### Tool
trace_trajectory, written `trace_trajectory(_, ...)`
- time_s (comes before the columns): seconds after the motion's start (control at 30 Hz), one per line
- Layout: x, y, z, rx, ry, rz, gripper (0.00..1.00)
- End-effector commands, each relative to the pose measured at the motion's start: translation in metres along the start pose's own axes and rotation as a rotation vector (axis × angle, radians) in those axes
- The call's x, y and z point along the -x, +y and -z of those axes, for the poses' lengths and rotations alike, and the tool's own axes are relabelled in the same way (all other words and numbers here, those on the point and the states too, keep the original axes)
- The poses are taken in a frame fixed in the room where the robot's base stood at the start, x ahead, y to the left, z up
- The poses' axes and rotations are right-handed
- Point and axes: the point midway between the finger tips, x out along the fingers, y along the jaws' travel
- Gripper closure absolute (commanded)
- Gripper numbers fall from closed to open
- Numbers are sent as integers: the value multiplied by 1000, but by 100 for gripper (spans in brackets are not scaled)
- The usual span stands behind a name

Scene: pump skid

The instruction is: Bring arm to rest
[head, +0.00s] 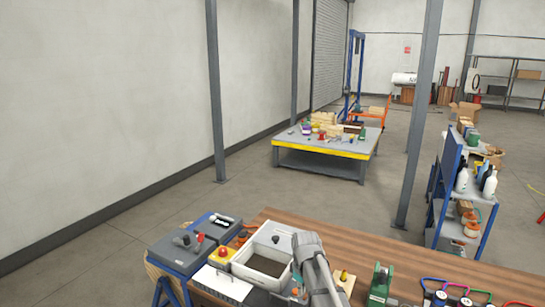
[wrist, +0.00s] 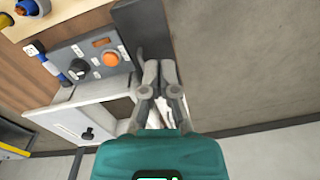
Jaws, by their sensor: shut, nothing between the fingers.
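My gripper (wrist: 160,75) shows in the wrist view, with its two grey fingers together and nothing between them. Its teal body fills the bottom middle of that view. Beside the fingers, on the left, is a grey control panel (wrist: 92,58) with a black knob and an orange button. Below the panel is a white box (wrist: 90,122) with a black knob. I cannot tell whether the fingers touch anything. In the head view, my grey arm reaches over the wooden bench, and I cannot make out the gripper there.
The wooden bench (head: 340,240) carries a grey-white bin (head: 262,267), control boxes and small parts. Behind it stand a yellow-edged table (head: 320,150), a blue shelf cart (head: 440,205) with bottles, and grey posts. Open concrete floor lies between them.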

Motion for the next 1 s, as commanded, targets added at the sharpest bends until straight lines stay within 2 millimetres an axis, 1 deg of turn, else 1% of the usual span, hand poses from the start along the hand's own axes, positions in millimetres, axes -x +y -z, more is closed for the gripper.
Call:
trace_trajectory(0.03,0,-11,-22,-75,0,-2,100)
trace_trajectory(0.2,-1,-30,-74,-348,1,-10,100)
trace_trajectory(0.3,-1,-42,-102,-506,2,-16,100)
trace_trajectory(0.4,-1,-52,-126,-645,3,-20,100)
trace_trajectory(0.5,-1,-60,-143,-754,5,-23,100)
trace_trajectory(0.6,-1,-65,-153,-825,6,-25,100)
trace_trajectory(0.7,-1,-67,-157,-860,7,-26,100)
trace_trajectory(1.0,-1,-67,-157,-869,7,-26,100)
